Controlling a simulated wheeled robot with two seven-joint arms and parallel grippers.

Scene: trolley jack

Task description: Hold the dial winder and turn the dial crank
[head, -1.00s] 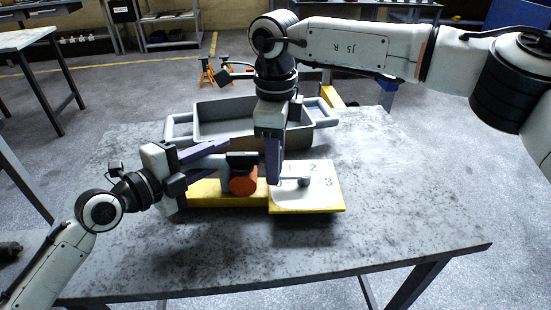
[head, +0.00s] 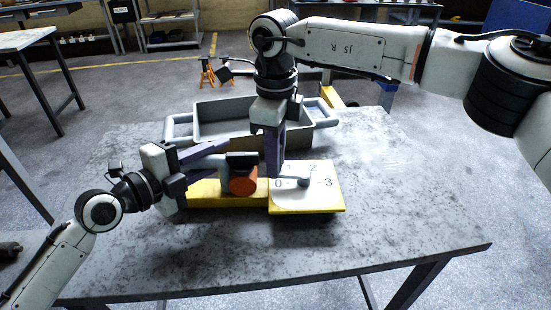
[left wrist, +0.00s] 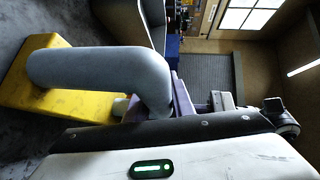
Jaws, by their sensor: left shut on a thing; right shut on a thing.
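The dial winder has a yellow base (head: 212,201), a white dial plate (head: 318,201) marked 0 to 3 and a round orange end (head: 243,181). My left gripper (head: 222,155) is shut on the winder's grey handle, which shows as a thick bent bar (left wrist: 95,72) in the left wrist view. The dial crank (head: 303,183) has its grey hub in the middle of the plate. Its arm seems to point to the back left, towards the 1. My right gripper (head: 276,172) points down and is shut on the crank's outer end, which its fingers mostly hide.
A grey tray (head: 222,113) with side handles stands right behind the winder. The grey table (head: 400,215) is clear to the right and in front. Orange stands (head: 207,74) are on the floor beyond the table.

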